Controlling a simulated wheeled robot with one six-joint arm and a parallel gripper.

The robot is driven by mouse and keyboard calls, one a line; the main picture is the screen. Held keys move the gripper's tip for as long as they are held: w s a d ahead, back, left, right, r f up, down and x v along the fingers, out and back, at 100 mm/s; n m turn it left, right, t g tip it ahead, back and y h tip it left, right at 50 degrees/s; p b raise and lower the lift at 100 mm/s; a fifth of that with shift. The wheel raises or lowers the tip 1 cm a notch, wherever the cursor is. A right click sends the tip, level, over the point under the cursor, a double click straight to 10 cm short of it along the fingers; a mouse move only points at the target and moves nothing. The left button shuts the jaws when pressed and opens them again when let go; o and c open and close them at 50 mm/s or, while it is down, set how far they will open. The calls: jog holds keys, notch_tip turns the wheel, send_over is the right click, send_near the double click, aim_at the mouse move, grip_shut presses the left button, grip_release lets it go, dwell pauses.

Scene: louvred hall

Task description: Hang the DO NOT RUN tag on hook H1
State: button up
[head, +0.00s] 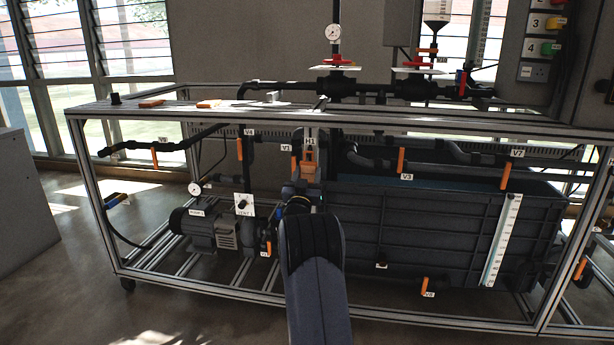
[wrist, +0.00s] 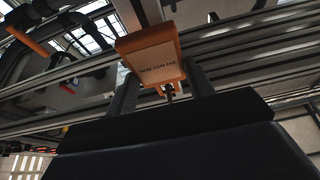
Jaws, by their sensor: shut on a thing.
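The DO NOT RUN tag (wrist: 152,62) is an orange block with a pale face, its lettering upside down in the wrist view. In the head view the orange tag (head: 308,172) is just below the H1 label (head: 310,141) on the rack's upright. My gripper (head: 300,193) is right beneath the tag. In the wrist view my gripper (wrist: 163,83) has dark fingers either side of the tag's lower end and is shut on it. Hook H1 itself cannot be made out, and I cannot tell whether the tag touches it.
The rack's top rail (head: 420,122) runs above the tag. Pipes and orange-handled valves surround the spot, with valve V1 (head: 295,163) close on the left. A dark tank (head: 420,225) stands to the right, and a pump (head: 200,230) sits lower left.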

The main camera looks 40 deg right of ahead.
jog(key=o, duration=1)
jog(key=shift+s+a+f+b, duration=0.15)
jog(key=shift+a+b, duration=0.05)
jog(key=shift+b, duration=0.1)
jog(key=shift+s+r+b+v, duration=0.1)
jog(key=shift+r+b+v, duration=0.15)
jog(key=shift+b+v, duration=0.6)
jog(key=shift+s+r+b+v, duration=0.15)
jog(key=shift+b+v, duration=0.25)
jog(key=shift+v, duration=0.85)
jog(key=shift+r+b+v, duration=0.3)
jog(key=shift+b+v, duration=0.3)
jog(key=shift+v, duration=0.45)
jog(key=shift+a, duration=0.25)
jog(key=p+v, duration=0.2)
jog(key=v, duration=0.8)
jog(key=shift+s+a+f, duration=0.2)
jog(key=shift+s, duration=0.05)
